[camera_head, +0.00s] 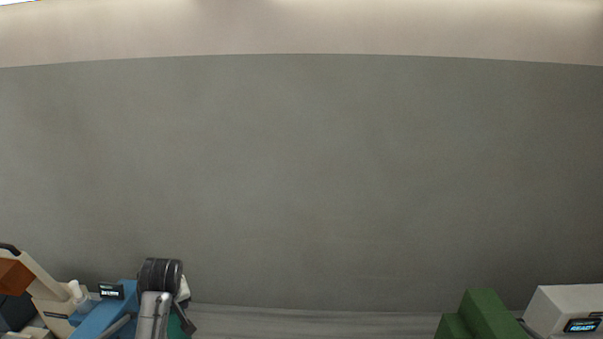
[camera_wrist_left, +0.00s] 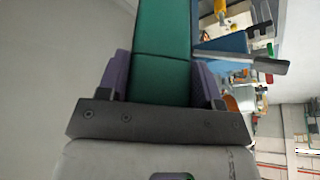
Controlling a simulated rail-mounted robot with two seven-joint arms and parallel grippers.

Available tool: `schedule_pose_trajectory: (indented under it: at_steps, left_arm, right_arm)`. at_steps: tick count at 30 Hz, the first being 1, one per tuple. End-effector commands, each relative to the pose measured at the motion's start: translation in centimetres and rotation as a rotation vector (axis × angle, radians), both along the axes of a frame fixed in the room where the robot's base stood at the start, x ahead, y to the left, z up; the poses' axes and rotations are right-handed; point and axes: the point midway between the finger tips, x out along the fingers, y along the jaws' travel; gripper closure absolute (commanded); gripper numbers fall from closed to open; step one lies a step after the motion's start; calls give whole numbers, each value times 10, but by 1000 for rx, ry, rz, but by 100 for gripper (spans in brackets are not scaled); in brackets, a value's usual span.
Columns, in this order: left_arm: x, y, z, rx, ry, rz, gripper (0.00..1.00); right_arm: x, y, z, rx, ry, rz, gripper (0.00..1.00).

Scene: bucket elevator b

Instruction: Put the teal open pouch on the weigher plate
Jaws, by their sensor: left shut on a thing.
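The teal pouch (camera_wrist_left: 163,32) fills the space between the two purple finger pads of my left gripper (camera_wrist_left: 162,82) in the left wrist view. The gripper is shut on it. In the head view only a small part of the teal pouch (camera_head: 177,329) shows at the bottom edge, beside my left gripper (camera_head: 184,318). The pouch's opening cannot be made out. I cannot identify the weigher plate in either view. My right gripper is not in view.
A blue machine (camera_head: 97,321) with a small display stands left of my left arm. A green block (camera_head: 486,313) and a white box (camera_head: 565,303) with a display reading READY are at the lower right. A bare grey wall (camera_head: 300,180) fills the middle.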

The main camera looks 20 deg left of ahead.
Motion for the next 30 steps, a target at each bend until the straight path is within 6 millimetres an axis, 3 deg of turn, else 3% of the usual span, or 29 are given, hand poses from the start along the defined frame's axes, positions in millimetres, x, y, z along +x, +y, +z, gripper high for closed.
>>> schedule_pose_trajectory:
  at_steps: [1,3,11,14,16,21,24,30]
  left_arm:
    - [5,-12,14,9,-1,-62,54]
    - [9,-24,24,10,2,-125,54]
    - [17,-71,49,8,1,-332,54]
    - [17,-99,58,6,-1,-446,54]
    - [14,-128,63,4,-2,-569,54]
    - [-6,-195,59,-5,-2,-857,54]
    - [-23,-224,50,-7,0,-1002,54]
    - [-61,-259,29,0,2,-1225,54]
  right_arm:
    - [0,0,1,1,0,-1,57]
    - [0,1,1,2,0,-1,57]
    - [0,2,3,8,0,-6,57]
    - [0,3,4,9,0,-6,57]
    - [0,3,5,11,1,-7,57]
    - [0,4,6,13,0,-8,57]
    - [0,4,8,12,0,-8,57]
    - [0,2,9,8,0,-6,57]
